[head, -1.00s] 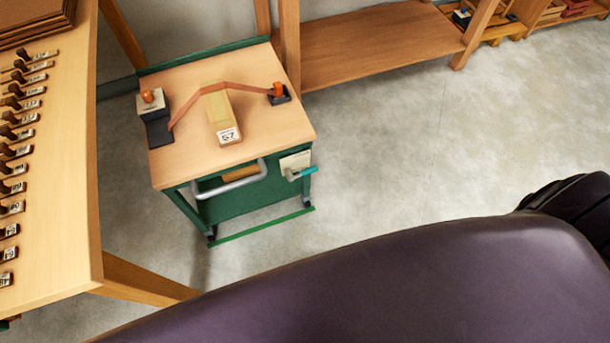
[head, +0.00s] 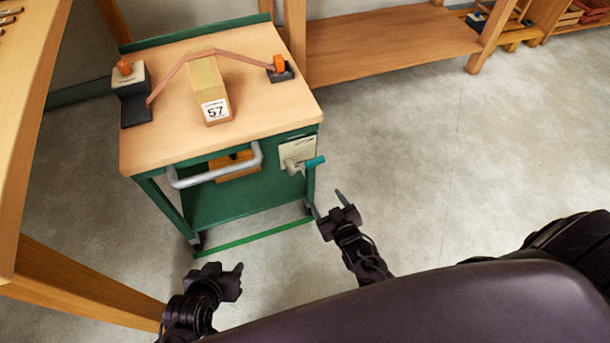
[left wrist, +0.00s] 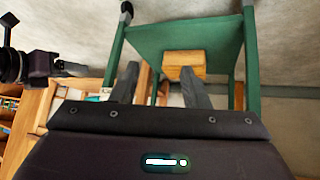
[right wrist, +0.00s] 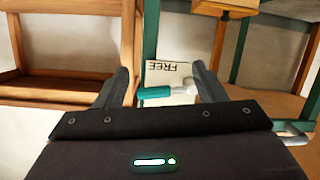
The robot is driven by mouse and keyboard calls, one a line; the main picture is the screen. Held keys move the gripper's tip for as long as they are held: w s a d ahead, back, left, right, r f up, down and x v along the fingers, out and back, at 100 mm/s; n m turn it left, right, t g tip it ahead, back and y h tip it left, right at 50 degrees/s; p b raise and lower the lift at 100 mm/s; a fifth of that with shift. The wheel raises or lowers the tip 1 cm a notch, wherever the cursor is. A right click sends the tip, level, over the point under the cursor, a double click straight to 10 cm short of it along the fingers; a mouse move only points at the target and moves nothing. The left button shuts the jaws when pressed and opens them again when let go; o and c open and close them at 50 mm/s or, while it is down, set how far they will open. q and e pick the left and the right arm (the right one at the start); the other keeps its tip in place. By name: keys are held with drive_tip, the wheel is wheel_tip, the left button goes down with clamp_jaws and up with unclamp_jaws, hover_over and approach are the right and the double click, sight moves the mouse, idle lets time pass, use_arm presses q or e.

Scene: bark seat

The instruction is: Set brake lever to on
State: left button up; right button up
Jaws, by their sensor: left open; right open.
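The brake lever (head: 308,163) has a teal grip and a pale pivot on a label plate (head: 296,150) at the right of the green cart's front. In the right wrist view the lever (right wrist: 156,92) lies roughly sideways between the open fingers, and the plate (right wrist: 166,72) reads "FREE", upside down. My right gripper (head: 328,204) is open and empty, below and right of the lever, apart from it in the head view. My left gripper (head: 226,268) is open and empty, low in front of the cart. The left wrist view shows the cart's green lower shelf (left wrist: 185,40) beyond its fingers.
The cart's top (head: 250,95) carries a wooden block labelled 57 (head: 210,88) under a strap between two orange-knobbed holders. A grey handle (head: 215,172) juts from its front. A wooden table (head: 30,110) stands left, a bench (head: 380,45) behind. Floor at right is clear.

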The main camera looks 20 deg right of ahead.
sight(316, 164)
drive_tip(key=w+r+t+b, duration=0.1)
drive_tip(key=w+r, duration=0.1)
drive_tip(key=w+r+t+b, duration=0.1)
drive_tip(key=w+b, duration=0.1)
drive_tip(key=w, duration=0.1)
drive_tip(key=w+r+t+b, duration=0.1)
drive_tip(key=w+r, duration=0.1)
drive_tip(key=w, duration=0.1)
drive_tip(key=shift+r, duration=0.35)
drive_tip(key=w+b, duration=0.1)
drive_tip(key=w, duration=0.2)
use_arm(q)
drive_tip(key=w+d+r+t+h, duration=0.1)
drive_tip(key=w+r+t, duration=0.3)
drive_tip(key=r, duration=0.7)
drive_tip(key=w+d+r+t+h, duration=0.1)
drive_tip(key=r+t, duration=0.4)
drive_tip(key=r, duration=0.6)
drive_tip(key=shift+w+d+r+h, duration=0.15)
drive_tip(key=shift+w+r+h, duration=0.1)
drive_tip(key=shift+w+h, duration=0.9)
use_arm(e)
drive_tip(key=shift+w, duration=0.25)
use_arm(q)
drive_tip(key=shift+w+y, duration=0.2)
drive_tip(key=shift+y, duration=0.05)
